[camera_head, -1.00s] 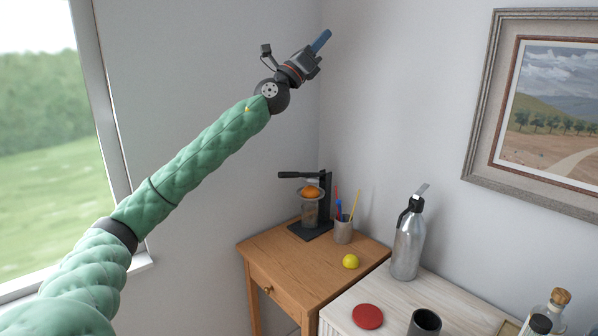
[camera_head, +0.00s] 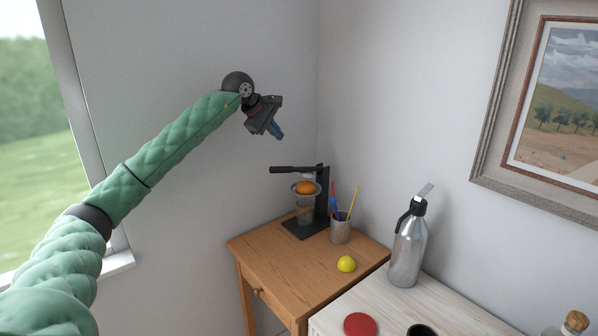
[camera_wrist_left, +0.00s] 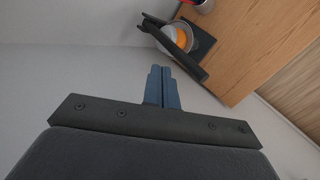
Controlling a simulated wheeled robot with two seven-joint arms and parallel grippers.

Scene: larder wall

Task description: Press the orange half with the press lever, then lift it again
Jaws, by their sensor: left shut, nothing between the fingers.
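The orange half (camera_head: 306,188) sits in the bowl of the black press (camera_head: 323,203) on the wooden table. The press lever (camera_head: 290,169) is raised, about level, and points left above the orange. A clear glass (camera_head: 304,212) stands under the bowl. My left gripper (camera_head: 279,134) is shut and empty, in the air above and left of the lever, with its blue fingers pointing down. In the left wrist view, the shut fingers (camera_wrist_left: 161,72) point toward the lever (camera_wrist_left: 178,50) and are apart from it; the orange half (camera_wrist_left: 181,38) shows beside the lever. My right gripper is not in view.
A grey cup with pencils (camera_head: 340,229) stands right of the press. A yellow lemon (camera_head: 346,264) lies on the wooden table (camera_head: 279,262). A metal siphon bottle (camera_head: 407,250) and a red disc (camera_head: 360,325) are on the white cabinet. The air left of the press is free.

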